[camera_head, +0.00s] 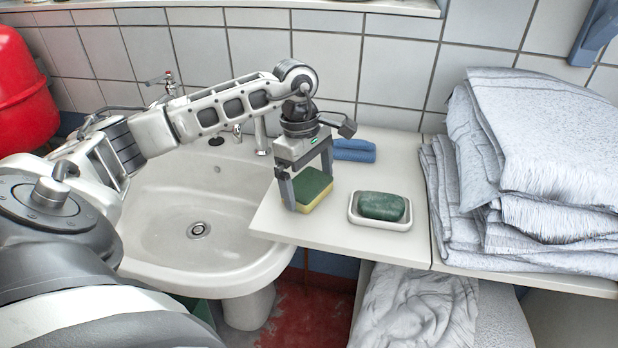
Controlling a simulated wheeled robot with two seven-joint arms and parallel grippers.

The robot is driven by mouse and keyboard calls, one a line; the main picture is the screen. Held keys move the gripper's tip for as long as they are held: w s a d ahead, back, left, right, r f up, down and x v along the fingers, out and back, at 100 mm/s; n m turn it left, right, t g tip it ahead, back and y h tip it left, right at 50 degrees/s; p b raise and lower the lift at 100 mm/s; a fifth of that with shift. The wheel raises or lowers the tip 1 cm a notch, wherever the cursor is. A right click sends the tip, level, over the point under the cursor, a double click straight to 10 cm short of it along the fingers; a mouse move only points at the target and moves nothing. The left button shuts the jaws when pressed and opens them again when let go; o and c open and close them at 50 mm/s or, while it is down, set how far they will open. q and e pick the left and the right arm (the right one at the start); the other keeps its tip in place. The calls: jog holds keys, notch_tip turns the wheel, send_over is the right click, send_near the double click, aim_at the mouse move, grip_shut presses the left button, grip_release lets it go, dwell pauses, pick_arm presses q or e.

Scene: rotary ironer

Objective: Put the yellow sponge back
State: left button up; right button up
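The yellow sponge (314,192) has a green top. It appears to lie on the white shelf board (345,232) beside the sink, near the board's left edge. My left gripper (308,185) points down over it with its two fingers spread apart, one at the sponge's left side and one at its far right side. The sponge lies between them. I cannot tell whether the fingers press on it. My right gripper is not in view.
A white dish (361,219) with a green soap bar (381,206) stands right of the sponge. A folded blue cloth (354,150) lies behind. Stacked towels (545,150) fill the right side. The sink (165,215) is empty. The board's front is bare.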

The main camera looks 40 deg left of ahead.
aim_at(301, 180)
pick_arm(q)
jog(key=shift+r, duration=0.25)
jog(key=shift+a+r, duration=0.1)
jog(key=shift+r, duration=0.3)
notch_tip(301, 180, up, 11)
jog(key=a, duration=0.1)
jog(key=shift+a, duration=0.3)
jog(key=shift+s, duration=0.1)
